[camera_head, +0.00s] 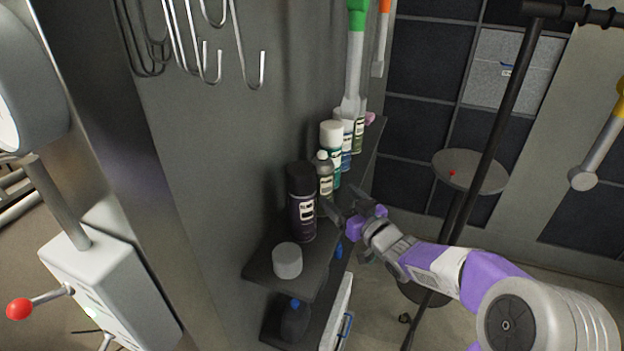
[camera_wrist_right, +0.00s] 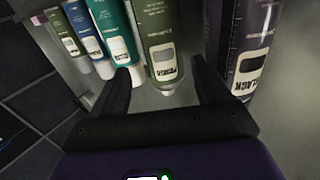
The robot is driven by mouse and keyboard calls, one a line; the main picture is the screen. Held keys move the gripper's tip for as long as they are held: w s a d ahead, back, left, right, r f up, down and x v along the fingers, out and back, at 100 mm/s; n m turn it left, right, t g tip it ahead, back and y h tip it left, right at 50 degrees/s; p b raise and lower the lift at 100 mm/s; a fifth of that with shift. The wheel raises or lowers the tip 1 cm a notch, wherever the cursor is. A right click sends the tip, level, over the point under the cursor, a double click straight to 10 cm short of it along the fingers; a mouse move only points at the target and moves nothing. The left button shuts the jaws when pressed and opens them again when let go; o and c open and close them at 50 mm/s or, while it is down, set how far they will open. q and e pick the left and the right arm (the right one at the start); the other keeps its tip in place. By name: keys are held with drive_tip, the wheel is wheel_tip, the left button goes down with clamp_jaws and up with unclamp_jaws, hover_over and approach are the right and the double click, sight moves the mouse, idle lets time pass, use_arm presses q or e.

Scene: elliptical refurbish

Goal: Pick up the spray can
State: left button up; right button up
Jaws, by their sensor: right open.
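A dark spray can (camera_head: 302,212) with a black cap stands upright at the near end of the wall shelf. In the right wrist view it is the purple-black can (camera_wrist_right: 249,50) labelled "BLACK", to the right, outside the fingers. My right gripper (camera_head: 341,203) is open and empty at the shelf's front edge, to the right of that can. In the wrist view its fingers (camera_wrist_right: 161,72) point toward an olive bottle (camera_wrist_right: 162,35), which appears between them; contact cannot be told. The olive bottle (camera_head: 325,183) stands just behind the dark can. My left gripper is out of view.
Behind the olive bottle, a white-capped green can (camera_head: 333,165) and several more bottles line the shelf (camera_head: 264,257). A grey cylinder (camera_head: 288,261) stands in front. Hooks (camera_head: 205,65) hang above left. A black stand (camera_head: 500,110) is to the right.

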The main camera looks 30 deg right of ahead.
sight(329, 188)
drive_tip(key=w, duration=0.6)
drive_tip(key=shift+w+a, duration=0.1)
drive_tip(key=shift+a, duration=0.15)
drive_tip(key=c, duration=0.7)
drive_tip(key=shift+c, duration=0.5)
drive_tip(key=shift+r, duration=0.1)
